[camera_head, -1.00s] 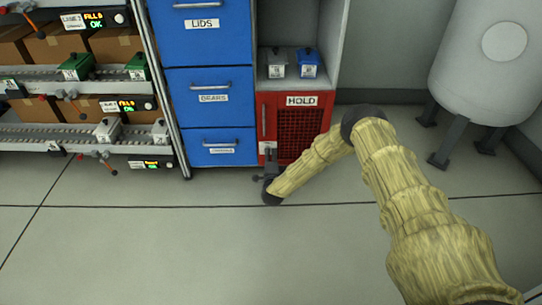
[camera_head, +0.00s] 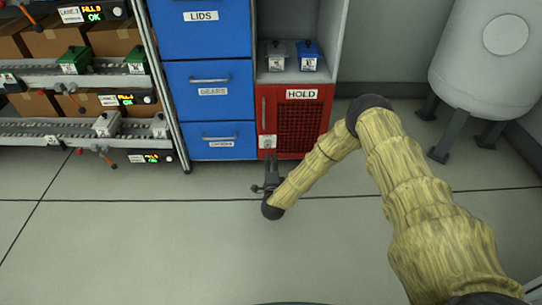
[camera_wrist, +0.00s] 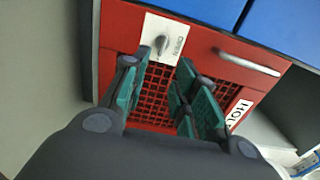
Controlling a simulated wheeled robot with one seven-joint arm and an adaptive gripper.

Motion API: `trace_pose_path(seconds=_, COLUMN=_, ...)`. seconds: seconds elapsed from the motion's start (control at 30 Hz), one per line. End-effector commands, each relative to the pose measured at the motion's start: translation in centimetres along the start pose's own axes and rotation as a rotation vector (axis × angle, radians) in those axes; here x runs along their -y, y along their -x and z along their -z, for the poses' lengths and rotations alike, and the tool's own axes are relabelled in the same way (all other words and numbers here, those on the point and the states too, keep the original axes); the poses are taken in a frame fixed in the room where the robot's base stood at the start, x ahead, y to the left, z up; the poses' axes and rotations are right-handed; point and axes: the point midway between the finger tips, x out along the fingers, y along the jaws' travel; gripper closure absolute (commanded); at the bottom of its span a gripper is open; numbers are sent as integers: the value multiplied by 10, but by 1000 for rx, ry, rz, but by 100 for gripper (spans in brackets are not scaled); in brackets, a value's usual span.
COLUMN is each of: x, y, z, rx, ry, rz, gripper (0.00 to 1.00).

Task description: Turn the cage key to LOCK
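The red cage (camera_head: 295,145) marked HOLD stands on the floor, its mesh door closed. A white key plate (camera_head: 267,141) sits at the door's lower left. In the wrist view the plate carries a grey key (camera_wrist: 161,44) beside the word OPEN; no LOCK word is readable. My gripper (camera_head: 272,163) is just in front of and below the plate in the head view. In the wrist view its teal fingers (camera_wrist: 155,88) are spread apart with nothing between them. The key lies beyond the fingertips, nearer the left finger, and appears untouched.
Blue drawers (camera_head: 210,88) stand left of the cage. A shelf (camera_head: 285,80) above it holds a grey and a blue box. A conveyor rack (camera_head: 80,130) is at far left and a white tank (camera_head: 490,70) at right. The floor in front is clear.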

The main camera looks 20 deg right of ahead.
Motion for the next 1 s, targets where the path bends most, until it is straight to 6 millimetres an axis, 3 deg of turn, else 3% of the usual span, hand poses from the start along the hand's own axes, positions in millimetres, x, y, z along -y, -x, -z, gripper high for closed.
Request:
trace_pose_path(seconds=0.23, x=0, y=27, z=0, rx=0, ry=0, rz=-1, gripper=71)
trace_pose_path(seconds=0.87, x=0, y=33, z=-1, rx=3, ry=2, rz=-2, gripper=71)
trace_pose_path(seconds=1.0, x=-7, y=50, z=-14, rx=53, ry=57, rz=-62, gripper=71)
